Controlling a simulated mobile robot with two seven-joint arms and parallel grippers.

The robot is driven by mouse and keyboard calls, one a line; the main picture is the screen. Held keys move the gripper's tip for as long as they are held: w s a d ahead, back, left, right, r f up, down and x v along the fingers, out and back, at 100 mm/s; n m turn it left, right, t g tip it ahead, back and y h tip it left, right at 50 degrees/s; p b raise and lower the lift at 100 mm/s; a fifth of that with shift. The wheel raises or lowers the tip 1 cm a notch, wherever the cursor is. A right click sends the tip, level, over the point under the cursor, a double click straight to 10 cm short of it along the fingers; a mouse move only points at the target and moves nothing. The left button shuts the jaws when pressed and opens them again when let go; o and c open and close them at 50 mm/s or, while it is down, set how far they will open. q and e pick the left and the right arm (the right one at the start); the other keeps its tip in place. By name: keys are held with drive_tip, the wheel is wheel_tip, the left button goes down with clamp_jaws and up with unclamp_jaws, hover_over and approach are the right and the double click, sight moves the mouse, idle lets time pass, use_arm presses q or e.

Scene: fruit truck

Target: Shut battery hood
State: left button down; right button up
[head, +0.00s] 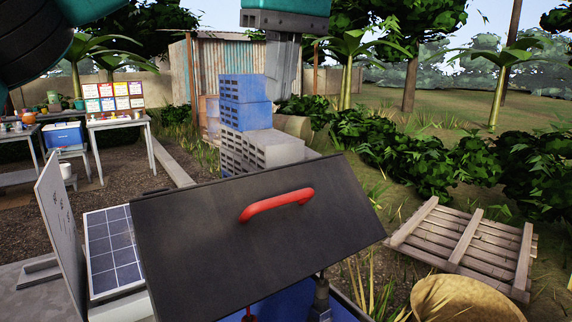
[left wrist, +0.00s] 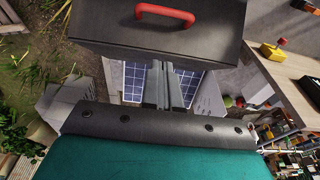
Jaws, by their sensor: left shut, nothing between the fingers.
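The battery hood (head: 190,240) is a dark flat lid with a red handle (head: 277,204). It stands raised and tilted in the head view, with a strut (head: 320,300) showing under its right side. In the left wrist view the hood (left wrist: 110,35) and its red handle (left wrist: 165,14) lie at the top, beyond the fingertips. My left gripper (head: 284,88) points down above the hood's far edge, apart from the handle. Its fingers (left wrist: 166,66) are together and empty. Whether they touch the hood is unclear. My right gripper is not in view.
A solar panel (head: 112,245) and an upright grey panel (head: 62,235) stand left of the hood. Blue crates (head: 244,102) and grey crates (head: 270,148) are stacked behind it. A wooden pallet (head: 468,240) and a woven basket (head: 460,300) lie at right.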

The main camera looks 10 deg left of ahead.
use_arm(q)
drive_tip(key=b, duration=0.2)
hover_over(283, 196)
drive_tip(key=w+a, duration=0.2)
drive_tip(key=w, duration=0.1)
wheel_tip(283, 196, down, 8)
drive_tip(key=f, duration=0.1)
drive_tip(key=shift+s+d+f+b, duration=0.15)
drive_tip(key=shift+s+d+f, duration=0.25)
drive_tip(key=shift+f, duration=0.2)
drive_tip(key=shift+s+d+f+b, duration=0.15)
drive_tip(key=shift+s+d+f, duration=0.1)
drive_tip(key=shift+s+f, duration=0.3)
drive_tip(key=shift+d+f, duration=0.25)
drive_tip(key=shift+f, duration=0.15)
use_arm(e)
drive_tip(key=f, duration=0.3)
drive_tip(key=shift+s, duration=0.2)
use_arm(q)
drive_tip(key=shift+s, duration=0.1)
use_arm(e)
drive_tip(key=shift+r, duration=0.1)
